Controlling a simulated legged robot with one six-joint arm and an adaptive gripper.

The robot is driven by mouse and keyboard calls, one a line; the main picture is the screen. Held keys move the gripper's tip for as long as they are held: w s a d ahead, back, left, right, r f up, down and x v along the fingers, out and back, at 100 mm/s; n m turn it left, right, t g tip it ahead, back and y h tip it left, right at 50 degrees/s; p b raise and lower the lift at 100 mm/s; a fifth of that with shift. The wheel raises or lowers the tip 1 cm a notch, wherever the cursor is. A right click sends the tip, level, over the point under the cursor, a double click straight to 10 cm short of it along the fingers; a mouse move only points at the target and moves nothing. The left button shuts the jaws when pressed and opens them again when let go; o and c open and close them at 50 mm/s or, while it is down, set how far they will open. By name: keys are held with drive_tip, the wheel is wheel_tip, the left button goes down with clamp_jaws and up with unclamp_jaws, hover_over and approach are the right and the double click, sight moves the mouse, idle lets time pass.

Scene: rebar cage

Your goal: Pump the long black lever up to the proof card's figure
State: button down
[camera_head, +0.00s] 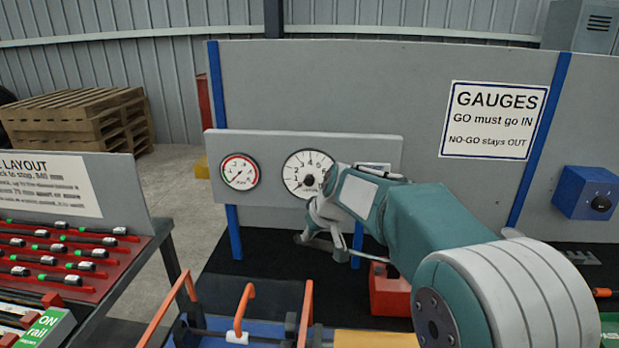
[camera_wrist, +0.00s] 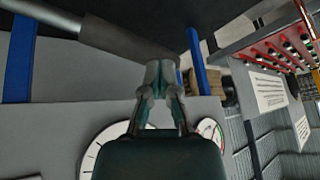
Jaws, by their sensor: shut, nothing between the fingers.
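My gripper (camera_head: 318,242) is shut and empty, in front of the gauge panel. In the wrist view its fingertips (camera_wrist: 166,66) overlap the end of a long lever with a dark grip (camera_wrist: 125,40) and a grey shaft; I cannot tell whether they touch. The lever is not clear in the head view, where my arm covers that area. A large white dial (camera_head: 307,174) and a smaller red-rimmed dial (camera_head: 239,172) sit on the grey panel; I cannot read the needle surely. A card (camera_head: 374,168) beside the white dial is mostly hidden by my arm.
A red box (camera_head: 389,290) stands below my wrist. Orange hooked bars (camera_head: 244,308) rise in front. A table with a red tray (camera_head: 70,262) of black tools is at left. A GAUGES sign (camera_head: 493,120) and a blue box (camera_head: 588,193) are at right.

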drive_tip(key=r, duration=0.2)
drive_tip(key=d+r, duration=0.1)
drive_tip(key=r, duration=0.2)
drive_tip(key=shift+d+r, duration=0.4)
drive_tip(key=shift+f, duration=0.1)
idle(0.8)
drive_tip(key=shift+a+f, duration=0.3)
drive_tip(key=shift+f, duration=0.3)
drive_tip(key=shift+a+f, duration=0.25)
drive_tip(key=shift+f, duration=0.35)
drive_tip(key=shift+a+f, duration=0.3)
drive_tip(key=shift+f, duration=0.4)
